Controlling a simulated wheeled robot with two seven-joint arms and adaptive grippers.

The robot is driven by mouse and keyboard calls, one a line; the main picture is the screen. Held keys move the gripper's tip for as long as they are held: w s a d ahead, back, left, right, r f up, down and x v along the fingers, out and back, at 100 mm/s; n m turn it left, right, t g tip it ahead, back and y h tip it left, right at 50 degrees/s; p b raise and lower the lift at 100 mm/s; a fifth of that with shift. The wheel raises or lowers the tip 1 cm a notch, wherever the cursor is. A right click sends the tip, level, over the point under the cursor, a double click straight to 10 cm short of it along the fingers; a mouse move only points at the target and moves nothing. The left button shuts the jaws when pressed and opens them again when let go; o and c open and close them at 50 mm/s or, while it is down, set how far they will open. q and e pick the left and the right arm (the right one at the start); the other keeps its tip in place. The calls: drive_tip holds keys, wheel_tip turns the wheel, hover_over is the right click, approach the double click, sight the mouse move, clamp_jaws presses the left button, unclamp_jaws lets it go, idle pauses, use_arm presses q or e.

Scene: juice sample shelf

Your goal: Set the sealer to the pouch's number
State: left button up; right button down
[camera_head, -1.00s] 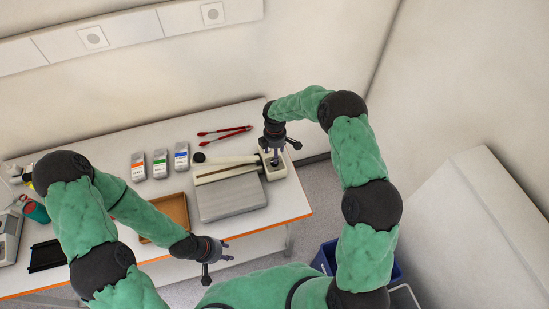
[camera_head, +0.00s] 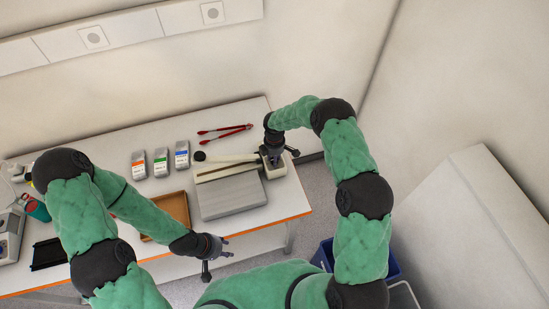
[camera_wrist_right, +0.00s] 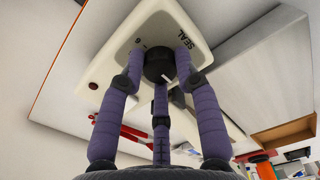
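The sealer (camera_head: 272,171) is a pale device with a long arm at the right end of the table. In the right wrist view its body shows the word SEAL and a round black knob (camera_wrist_right: 158,66) with a white pointer line. My right gripper (camera_wrist_right: 160,62) is over the knob, with fingertips around its sides; whether they press on it I cannot tell. My left gripper (camera_head: 216,258) is open and empty in front of the table edge. Three pouches stand behind: orange-marked (camera_head: 139,165), green-marked (camera_head: 161,162) and blue-marked (camera_head: 182,155). Their numbers are too small to read.
A grey plate (camera_head: 232,196) lies in front of the sealer arm. A brown tray (camera_head: 183,205) is left of it, partly behind my left arm. Red tongs (camera_head: 225,130) lie behind the sealer. A blue bin (camera_head: 325,254) stands on the floor.

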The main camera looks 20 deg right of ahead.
drive_tip(key=shift+f+m+b, duration=0.1)
drive_tip(key=shift+m+b, duration=0.3)
drive_tip(key=shift+b, duration=0.3)
drive_tip(key=m+b, duration=0.8)
drive_tip(key=b, duration=0.1)
drive_tip(key=shift+f+b, duration=0.15)
drive_tip(key=shift+b, duration=0.25)
drive_tip(key=shift+m+b, duration=0.7)
drive_tip(key=shift+m, duration=0.4)
drive_tip(key=m+b, duration=0.2)
drive_tip(key=m, duration=0.1)
drive_tip(key=shift+s+m, duration=0.1)
drive_tip(key=shift+m, duration=0.2)
drive_tip(key=shift+m+b, duration=1)
drive_tip(key=shift+m, duration=0.5)
